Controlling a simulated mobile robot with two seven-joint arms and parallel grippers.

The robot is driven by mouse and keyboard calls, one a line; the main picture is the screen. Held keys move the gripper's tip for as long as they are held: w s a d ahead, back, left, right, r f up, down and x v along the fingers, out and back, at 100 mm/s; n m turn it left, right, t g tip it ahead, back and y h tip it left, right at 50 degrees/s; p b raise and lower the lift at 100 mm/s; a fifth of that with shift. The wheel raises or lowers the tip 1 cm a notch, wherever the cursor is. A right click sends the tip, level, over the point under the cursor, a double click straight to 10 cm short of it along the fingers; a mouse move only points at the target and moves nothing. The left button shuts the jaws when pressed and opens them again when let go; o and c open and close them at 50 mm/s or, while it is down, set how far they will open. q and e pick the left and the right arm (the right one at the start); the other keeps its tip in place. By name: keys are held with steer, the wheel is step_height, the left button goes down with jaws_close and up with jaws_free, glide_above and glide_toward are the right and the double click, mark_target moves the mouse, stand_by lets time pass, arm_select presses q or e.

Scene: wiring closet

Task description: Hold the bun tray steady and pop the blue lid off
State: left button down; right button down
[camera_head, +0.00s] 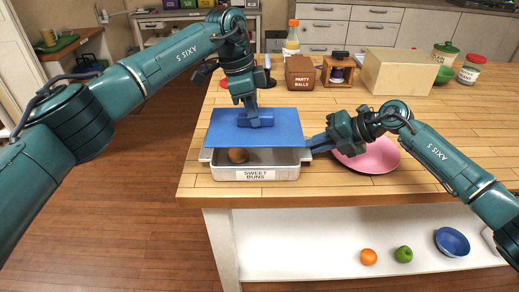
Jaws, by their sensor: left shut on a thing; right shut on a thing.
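The bun tray (255,174) is a shallow pale metal tray labelled "SWEET BUNS" at the table's front left corner. A brown bun (238,155) shows inside it. The flat blue lid (222,138) is above the tray, with an open gap at the front through which the bun shows. My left gripper (255,120) points down and is shut on the lid at its top middle. My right gripper (315,146) reaches in from the right and is shut at the tray's right end. The lid hides most of the tray's inside.
A pink plate (368,156) lies under my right arm. A "PARTY BALLS" box (300,73), a sauce bottle (291,40), a cream box (400,72) and jars (471,69) stand behind. An orange (368,257), a green apple (403,254) and a blue bowl (452,242) are on the lower shelf.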

arm_select(q)
steer(key=shift+r, duration=0.1)
arm_select(e)
steer(key=shift+s+f, duration=0.1)
steer(key=shift+f, duration=0.35)
steer(key=c, duration=1.6)
jaws_free()
steer(key=shift+o, duration=1.4)
steer(key=shift+r, duration=0.25)
steer(key=v, duration=1.2)
